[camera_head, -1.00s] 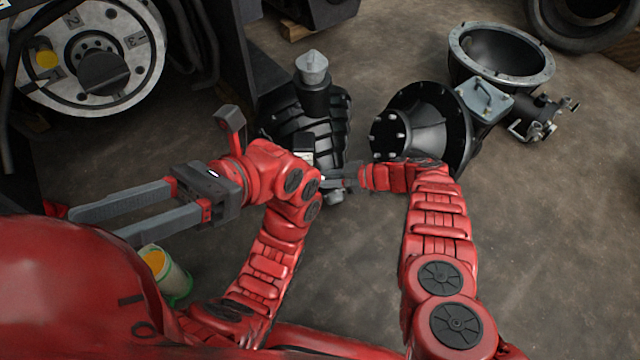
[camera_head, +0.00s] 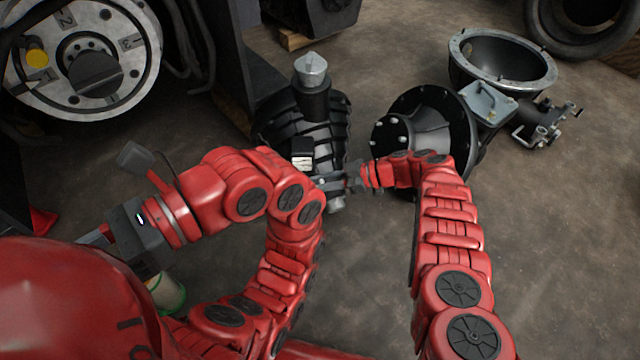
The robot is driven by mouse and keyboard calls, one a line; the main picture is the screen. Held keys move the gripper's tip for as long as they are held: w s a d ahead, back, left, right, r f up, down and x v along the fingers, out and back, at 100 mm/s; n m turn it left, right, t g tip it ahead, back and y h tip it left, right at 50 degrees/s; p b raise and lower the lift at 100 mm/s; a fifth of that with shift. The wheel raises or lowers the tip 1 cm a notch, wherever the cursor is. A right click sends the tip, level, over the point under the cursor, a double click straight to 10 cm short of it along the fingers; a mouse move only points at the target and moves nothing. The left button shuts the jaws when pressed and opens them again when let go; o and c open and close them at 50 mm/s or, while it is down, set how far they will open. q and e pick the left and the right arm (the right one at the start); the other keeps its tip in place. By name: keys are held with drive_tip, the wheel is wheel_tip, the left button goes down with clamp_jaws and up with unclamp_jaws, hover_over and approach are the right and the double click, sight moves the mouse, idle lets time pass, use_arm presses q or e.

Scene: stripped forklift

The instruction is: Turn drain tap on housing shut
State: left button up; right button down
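A black ribbed housing (camera_head: 275,125) stands on the floor in the middle, with a grey metal cap (camera_head: 310,70) on top. A small metal piece (camera_head: 335,204) shows at its near lower end; I cannot tell whether it is the drain tap. My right gripper (camera_head: 325,183) points left at the near side of this housing, close to that piece. Its fingers are small and partly lost against the dark parts, so their opening is unclear. My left gripper (camera_head: 95,240) is at the left, pointing down-left, and its fingers are mostly hidden behind a red body panel.
A black flanged cone (camera_head: 425,125) lies right of the housing. Beyond it are a bell-shaped casing (camera_head: 500,55) and a valve-like fitting (camera_head: 540,120). A numbered drum (camera_head: 85,60) is at upper left. A pale green container (camera_head: 168,293) stands below my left gripper.

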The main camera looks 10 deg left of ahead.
drive_tip(key=shift+f, duration=0.1)
drive_tip(key=c, duration=0.8)
unclamp_jaws()
drive_tip(key=shift+o, duration=0.2)
use_arm(q)
drive_tip(key=shift+w+a+r+t+y+p, duration=0.1)
drive_tip(key=shift+w+r+t+y+p, duration=0.05)
drive_tip(key=shift+r+t+p, duration=0.25)
drive_tip(key=shift+w+a+r+t+y+p, duration=0.1)
drive_tip(key=shift+r+t+y+p, duration=0.05)
drive_tip(key=shift+r+t+p, duration=0.2)
use_arm(e)
drive_tip(key=v, duration=1.7)
drive_tip(key=shift+d, duration=0.15)
drive_tip(key=shift+w, duration=0.1)
drive_tip(key=shift+w+r, duration=0.1)
drive_tip(key=shift+r, duration=0.1)
